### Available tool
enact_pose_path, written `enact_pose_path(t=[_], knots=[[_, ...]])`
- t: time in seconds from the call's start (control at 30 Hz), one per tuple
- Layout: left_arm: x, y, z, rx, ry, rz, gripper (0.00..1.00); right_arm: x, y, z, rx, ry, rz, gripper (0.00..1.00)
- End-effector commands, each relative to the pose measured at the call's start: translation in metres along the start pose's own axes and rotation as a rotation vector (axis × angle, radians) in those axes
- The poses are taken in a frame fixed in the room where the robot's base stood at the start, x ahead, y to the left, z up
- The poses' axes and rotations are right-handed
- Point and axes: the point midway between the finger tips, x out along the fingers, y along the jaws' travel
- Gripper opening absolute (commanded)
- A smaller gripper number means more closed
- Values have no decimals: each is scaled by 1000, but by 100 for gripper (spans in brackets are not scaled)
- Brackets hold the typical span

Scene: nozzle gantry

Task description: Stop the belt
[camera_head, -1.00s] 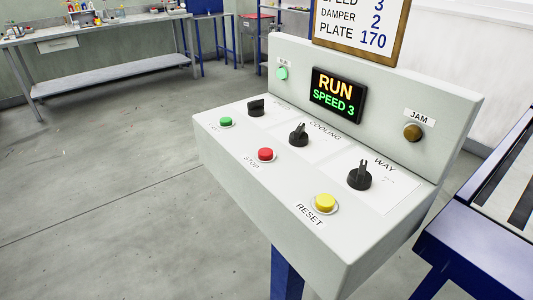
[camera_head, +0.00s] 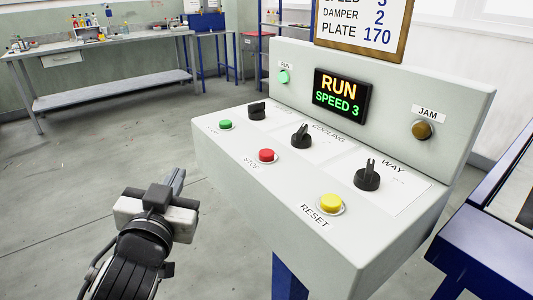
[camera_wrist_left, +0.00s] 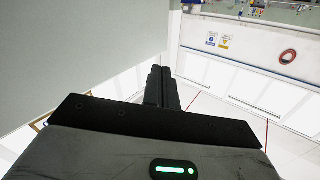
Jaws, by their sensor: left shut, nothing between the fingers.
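The grey control console (camera_head: 230,175) stands in the middle of the head view. Its red STOP button (camera_head: 267,156) sits on the sloped top, between a green button (camera_head: 225,124) and the yellow RESET button (camera_head: 331,203). The display (camera_head: 342,95) reads RUN, SPEED 3. My left gripper (camera_head: 178,178) is left of the console's front face, below and apart from the STOP button. Its fingers are shut with nothing between them; they also show together in the left wrist view (camera_wrist_left: 161,88). My right gripper is not in view.
Black knobs (camera_head: 301,135) and (camera_head: 367,175) sit behind the buttons on the console. A lit green lamp (camera_head: 284,77) and a dull JAM lamp (camera_head: 422,130) are on the upright panel. A blue frame (camera_head: 490,245) stands at right. A workbench (camera_head: 110,42) is far left.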

Motion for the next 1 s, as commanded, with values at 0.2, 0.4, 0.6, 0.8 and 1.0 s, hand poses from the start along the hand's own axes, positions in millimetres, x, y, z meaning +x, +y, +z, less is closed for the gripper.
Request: enact_pose_path(t=[0.2,0.4,0.6,0.8,1.0], knots=[[8,38,-152,128,600,112,0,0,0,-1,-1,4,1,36],[-45,113,-256,420,1149,390,0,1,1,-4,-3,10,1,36],[-84,198,-248,1112,1433,879,0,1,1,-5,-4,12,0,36],[-25,173,-203,1852,1038,1160,0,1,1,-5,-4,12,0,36],[14,119,-201,2137,634,1167,0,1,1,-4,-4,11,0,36]])
